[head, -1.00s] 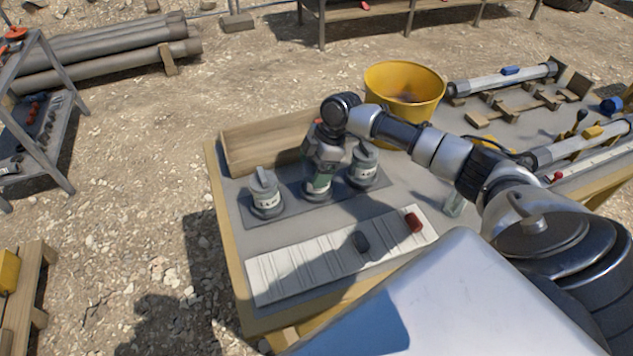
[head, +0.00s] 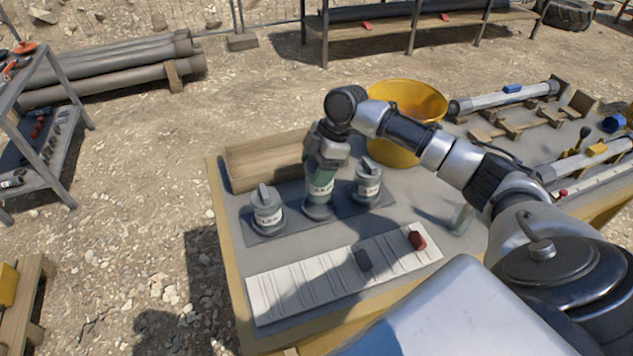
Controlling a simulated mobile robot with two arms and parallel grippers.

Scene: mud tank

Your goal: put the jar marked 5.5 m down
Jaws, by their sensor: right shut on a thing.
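My right gripper (head: 323,168) points down and is shut on the middle jar (head: 321,188), a grey-green jar with a pale label, held upright. The middle jar sits higher than its two neighbours in the head view. A dark grey round shape shows under it; I cannot tell whether there is a gap above the mat. A grey lidded jar (head: 268,216) stands to its left and a similar jar (head: 368,188) to its right, both on the dark mat (head: 290,222). The label writing is too small to read surely. My left gripper is out of view.
A wooden board (head: 262,163) stands behind the jars. A yellow bucket (head: 408,101) is at the back, behind my right arm. Bare tabletop lies right of the mat.

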